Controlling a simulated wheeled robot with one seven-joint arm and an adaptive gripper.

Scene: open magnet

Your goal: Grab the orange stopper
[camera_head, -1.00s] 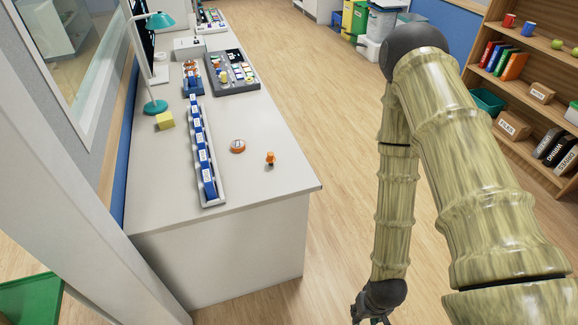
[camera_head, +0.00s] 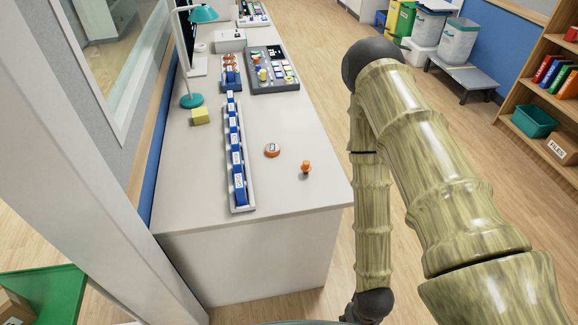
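The orange stopper (camera_head: 306,167) is a small orange piece standing on the white table (camera_head: 274,198) near its right edge, toward the front corner. A flatter round orange item (camera_head: 272,150) with a pale label lies just left of and behind it. My gripper (camera_head: 352,319) is at the bottom of the view, low in front of the table's right side and well below and apart from the stopper. Only its dark upper part shows; the fingers are cut off or hidden, so I cannot tell their state.
A long rack of blue labelled items (camera_head: 236,158) runs along the table left of the stopper. The tabletop around the stopper is clear. Open floor lies right of the table.

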